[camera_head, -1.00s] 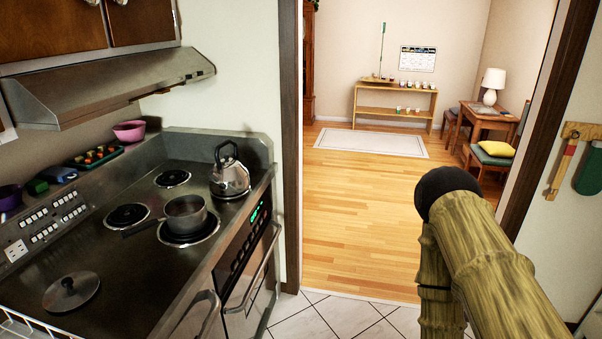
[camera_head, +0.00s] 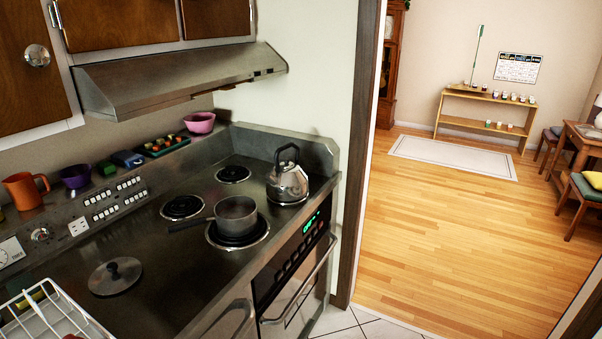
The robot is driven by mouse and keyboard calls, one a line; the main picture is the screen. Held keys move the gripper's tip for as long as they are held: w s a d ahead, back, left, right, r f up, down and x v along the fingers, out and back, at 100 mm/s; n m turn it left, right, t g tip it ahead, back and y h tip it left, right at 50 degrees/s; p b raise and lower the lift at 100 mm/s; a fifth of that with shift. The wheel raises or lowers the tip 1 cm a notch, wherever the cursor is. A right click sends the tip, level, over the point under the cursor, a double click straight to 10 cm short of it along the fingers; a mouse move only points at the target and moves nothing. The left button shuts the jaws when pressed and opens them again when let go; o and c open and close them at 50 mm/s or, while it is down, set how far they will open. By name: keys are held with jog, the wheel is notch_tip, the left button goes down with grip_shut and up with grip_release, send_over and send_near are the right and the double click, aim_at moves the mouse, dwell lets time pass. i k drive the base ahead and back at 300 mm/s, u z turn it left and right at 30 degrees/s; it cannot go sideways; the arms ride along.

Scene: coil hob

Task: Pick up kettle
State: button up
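The kettle (camera_head: 287,184) is shiny metal with a dark arched handle on top.
A saucepan (camera_head: 236,213) sits on the front right coil, its handle pointing left. A lid (camera_head: 115,274) lies on the hob's near left. A range hood (camera_head: 180,80) overhangs the hob. A wire rack (camera_head: 50,312) is at lower left.

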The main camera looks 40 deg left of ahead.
aim_at(287, 182)
jog(key=i, duration=0.8)
jog(key=u, duration=1.8)
